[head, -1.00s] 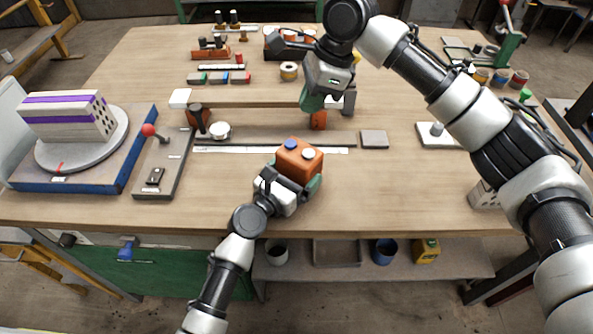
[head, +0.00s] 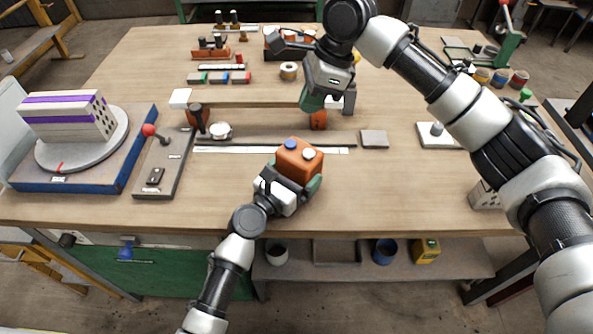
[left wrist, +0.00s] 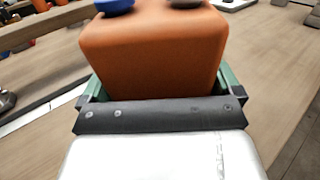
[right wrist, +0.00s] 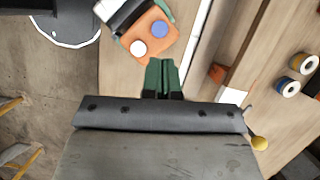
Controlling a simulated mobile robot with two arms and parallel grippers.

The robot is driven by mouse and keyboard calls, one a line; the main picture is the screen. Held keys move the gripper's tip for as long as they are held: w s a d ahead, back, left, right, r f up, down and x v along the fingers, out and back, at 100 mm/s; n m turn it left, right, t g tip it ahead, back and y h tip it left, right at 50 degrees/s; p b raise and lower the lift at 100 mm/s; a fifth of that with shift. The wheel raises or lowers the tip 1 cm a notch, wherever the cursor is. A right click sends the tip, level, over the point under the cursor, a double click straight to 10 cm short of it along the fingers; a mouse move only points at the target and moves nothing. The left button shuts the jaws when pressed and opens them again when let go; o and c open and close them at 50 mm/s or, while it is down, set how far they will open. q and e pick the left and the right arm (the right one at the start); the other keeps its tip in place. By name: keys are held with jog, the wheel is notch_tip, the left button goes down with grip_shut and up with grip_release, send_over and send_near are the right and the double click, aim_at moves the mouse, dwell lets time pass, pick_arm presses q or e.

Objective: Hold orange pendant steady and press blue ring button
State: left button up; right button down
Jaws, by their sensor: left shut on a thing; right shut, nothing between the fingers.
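The orange pendant (head: 299,161) is a box with a blue button (head: 291,145) and a white button (head: 309,154) on its top. My left gripper (head: 306,180) is shut on the pendant, with green fingers on both its sides, as the left wrist view shows the orange body (left wrist: 152,55) and the blue button (left wrist: 114,5). My right gripper (head: 311,101) is shut and empty, above the bench behind the pendant. In the right wrist view, its closed green fingertips (right wrist: 162,66) appear just beside the pendant (right wrist: 147,35), with the blue button (right wrist: 159,28) uncovered.
A long strip (head: 270,149) lies behind the pendant. A grey square plate (head: 374,139) is to its right. A lever box (head: 163,165) and a turntable with a hollow brick (head: 70,117) stand at left.

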jog(key=t+y, duration=0.1)
jog(key=t, duration=0.3)
send_over(289, 145)
jog(key=a, duration=0.1)
jog(key=m+t+y, duration=0.1)
jog(key=t, duration=0.1)
jog(key=shift+m+t, duration=0.7)
jog(key=shift+d+f, duration=0.2)
jog(key=shift+f, duration=1)
jog(key=shift+d+f, duration=0.15)
jog(key=shift+f, duration=1)
jog(key=shift+d+f, duration=0.2)
jog(key=shift+f, duration=1)
jog(key=shift+f, duration=0.1)
